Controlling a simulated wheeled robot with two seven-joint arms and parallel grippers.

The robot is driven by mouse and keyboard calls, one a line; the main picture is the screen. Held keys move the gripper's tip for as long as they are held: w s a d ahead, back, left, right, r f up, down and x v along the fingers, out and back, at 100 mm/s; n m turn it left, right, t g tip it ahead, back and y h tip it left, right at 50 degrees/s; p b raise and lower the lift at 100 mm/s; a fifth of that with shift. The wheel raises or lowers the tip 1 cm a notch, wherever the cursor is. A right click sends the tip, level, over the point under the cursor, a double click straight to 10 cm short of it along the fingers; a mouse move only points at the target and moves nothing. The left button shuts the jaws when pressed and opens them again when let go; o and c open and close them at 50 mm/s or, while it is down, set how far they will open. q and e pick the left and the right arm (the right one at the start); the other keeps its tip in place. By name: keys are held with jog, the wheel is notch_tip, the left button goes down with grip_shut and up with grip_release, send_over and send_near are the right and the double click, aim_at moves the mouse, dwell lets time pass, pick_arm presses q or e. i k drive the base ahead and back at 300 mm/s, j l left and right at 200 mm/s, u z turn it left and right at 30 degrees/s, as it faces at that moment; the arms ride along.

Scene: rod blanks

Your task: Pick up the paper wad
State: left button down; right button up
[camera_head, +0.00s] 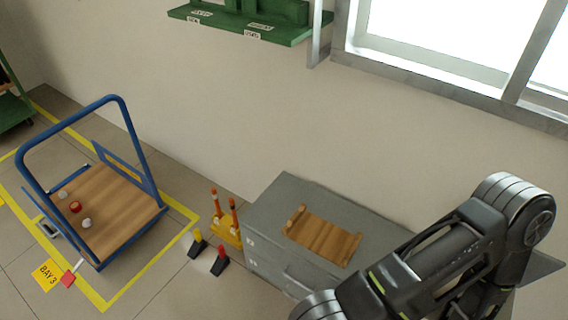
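Two small whitish lumps lie on the wooden deck of a blue-framed cart at the left: one lump (62,194) near the back edge and another lump (87,224) nearer the front. Either could be a paper wad; they are too small to tell. A red round item (75,207) with a pale top sits between them. One of my arms fills the lower right, far from the cart, and its gripper does not show. My other gripper is also out of view.
The cart (118,220) has a tall blue handle and stands inside yellow floor lines. A grey cabinet (268,222) carries a wooden rack (322,236). Orange-and-yellow posts (234,215) and two small dark-based markers (219,262) stand between cart and cabinet. A green shelf (240,25) hangs above.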

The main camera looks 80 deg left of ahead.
aim_at(87, 222)
jog(key=u, duration=4.4)
jog(key=i+j+z, duration=0.15)
jog(key=z, duration=0.95)
jog(key=i+j+z, duration=0.2)
jog(key=j+z, duration=0.15)
jog(key=j, duration=0.3)
jog(key=i+j+z, duration=0.1)
jog(key=j+z, duration=0.25)
jog(key=j, duration=0.3)
jog(key=j+z, duration=0.3)
jog(key=j, duration=0.4)
jog(key=j+z, duration=0.1)
jog(key=j, duration=2)
